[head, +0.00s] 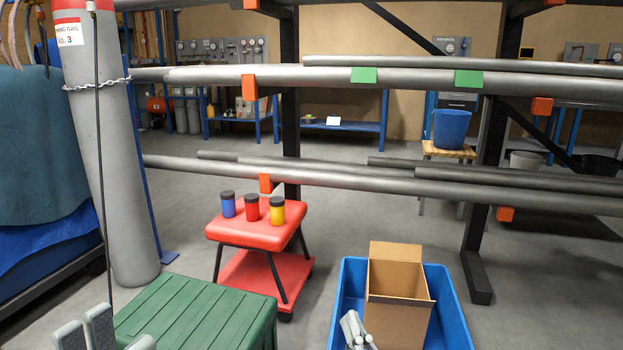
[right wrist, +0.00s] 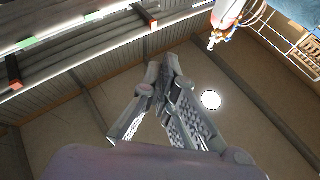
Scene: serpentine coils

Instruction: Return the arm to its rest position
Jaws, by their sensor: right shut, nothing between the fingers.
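My right gripper (head: 357,328) shows at the bottom of the head view, in front of the cardboard box's left side. In the right wrist view its fingers (right wrist: 165,75) meet at the tips, with nothing between them. My left gripper (head: 88,332) shows only in part at the bottom left of the head view, beside the green slatted bench. Its grey finger pieces are cut off by the frame edge, so I cannot tell how far apart they are.
A blue bin (head: 450,305) holds an open cardboard box (head: 398,318). A red stool (head: 255,233) carries blue, red and yellow jars. The green bench (head: 195,310) stands at lower left, near a grey gas cylinder (head: 110,170). Pipes on a rack (head: 470,190) span the back.

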